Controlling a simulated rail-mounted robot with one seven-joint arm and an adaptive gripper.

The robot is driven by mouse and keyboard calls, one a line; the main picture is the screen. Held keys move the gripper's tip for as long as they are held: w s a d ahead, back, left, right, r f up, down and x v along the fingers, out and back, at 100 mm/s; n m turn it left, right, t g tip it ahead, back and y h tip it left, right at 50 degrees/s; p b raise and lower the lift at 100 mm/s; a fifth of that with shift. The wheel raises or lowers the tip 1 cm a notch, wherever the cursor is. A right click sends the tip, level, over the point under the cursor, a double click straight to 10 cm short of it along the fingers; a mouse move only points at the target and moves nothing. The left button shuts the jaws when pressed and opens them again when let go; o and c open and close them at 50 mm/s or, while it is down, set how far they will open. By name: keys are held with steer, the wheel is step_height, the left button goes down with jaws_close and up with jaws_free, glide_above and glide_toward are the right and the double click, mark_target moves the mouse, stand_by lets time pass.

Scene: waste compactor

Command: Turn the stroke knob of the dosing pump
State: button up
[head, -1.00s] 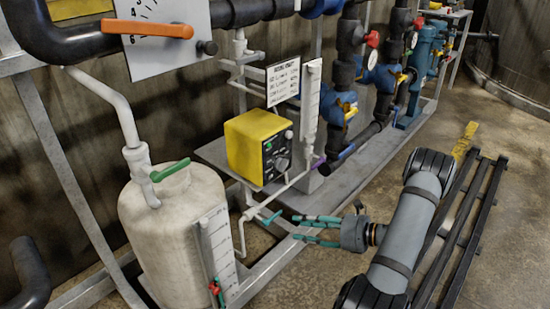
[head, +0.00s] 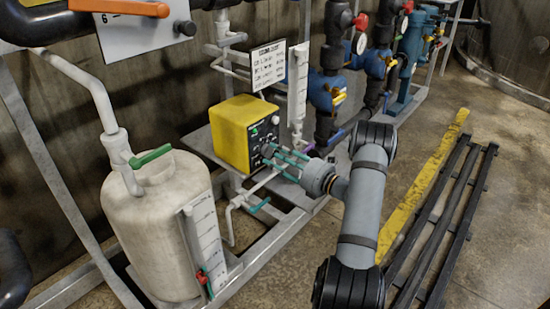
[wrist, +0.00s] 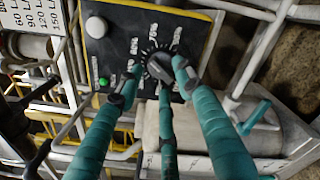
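The dosing pump (head: 233,130) is a yellow box with a black front panel, on the grey skid. Its stroke knob (wrist: 160,67) is dark and round with a pointer ridge, inside a printed dial scale. In the head view the knob (head: 267,150) is at the panel's lower right, partly behind the fingertips. My gripper (head: 280,158) has three teal fingers and faces the panel. In the wrist view my gripper (wrist: 160,72) is open, its fingertips spread left, right and below the knob. I cannot tell whether they touch it.
On the panel are a green button (wrist: 103,81) and a white round part (wrist: 96,27). A white tank (head: 155,220) with a green handle stands left of the pump. A clear gauge tube (head: 298,85) and a sign (head: 267,65) stand behind. A teal-handled valve (head: 259,204) is below.

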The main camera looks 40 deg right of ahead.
steer(key=shift+w, duration=0.45)
jaws_close()
stand_by(0.3)
